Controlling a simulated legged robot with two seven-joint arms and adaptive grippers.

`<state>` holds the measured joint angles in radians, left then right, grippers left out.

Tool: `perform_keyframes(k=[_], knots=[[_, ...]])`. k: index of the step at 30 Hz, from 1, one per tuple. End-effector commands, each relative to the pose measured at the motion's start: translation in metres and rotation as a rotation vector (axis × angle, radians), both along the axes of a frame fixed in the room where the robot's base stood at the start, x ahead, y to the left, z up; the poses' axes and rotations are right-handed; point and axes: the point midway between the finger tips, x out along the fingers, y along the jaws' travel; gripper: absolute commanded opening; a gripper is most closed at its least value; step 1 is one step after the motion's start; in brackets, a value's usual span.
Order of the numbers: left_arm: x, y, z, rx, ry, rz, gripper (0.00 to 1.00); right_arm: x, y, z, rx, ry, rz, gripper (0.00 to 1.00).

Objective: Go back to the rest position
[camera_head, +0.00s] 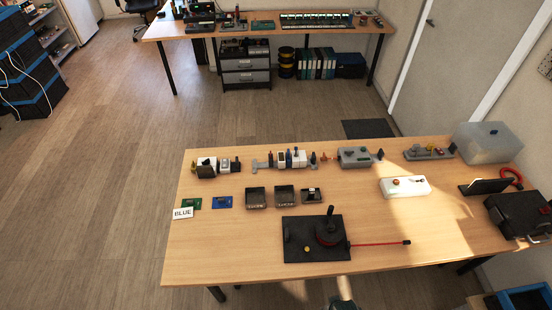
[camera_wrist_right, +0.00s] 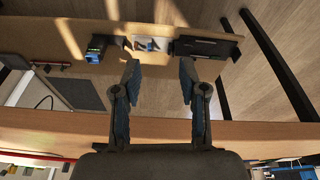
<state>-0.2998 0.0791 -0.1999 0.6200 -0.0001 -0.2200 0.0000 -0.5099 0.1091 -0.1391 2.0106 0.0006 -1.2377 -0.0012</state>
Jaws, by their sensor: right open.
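My right gripper (camera_wrist_right: 160,84) is open in the right wrist view. Its two dark fingers stand apart with nothing between them. A wooden edge runs across behind the fingers. In the head view, only a small dark part, probably of my own arm, shows at the bottom edge, in front of the near wooden table (camera_head: 400,262). My left gripper is not in view.
The near table holds a black base with a red lever (camera_head: 318,240), small trays (camera_head: 256,198), a "BLUE" card (camera_head: 183,213), a white box (camera_head: 405,187), a clear bin (camera_head: 488,142) and a black case (camera_head: 520,214). A second workbench (camera_head: 260,28) stands behind. Open floor lies left.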

Motion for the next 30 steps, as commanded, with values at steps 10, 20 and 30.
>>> perform_keyframes(k=[10, 20, 30], knots=[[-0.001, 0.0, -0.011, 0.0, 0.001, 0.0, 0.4, -0.075, -0.01, -0.202, -0.01, 0.095, 0.017, 0.42], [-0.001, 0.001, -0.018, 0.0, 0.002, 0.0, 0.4, -0.191, -0.031, -0.295, -0.019, 0.156, 0.033, 0.42], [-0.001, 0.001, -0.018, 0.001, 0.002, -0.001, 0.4, -0.209, -0.034, -0.301, -0.021, 0.162, 0.036, 0.42]])
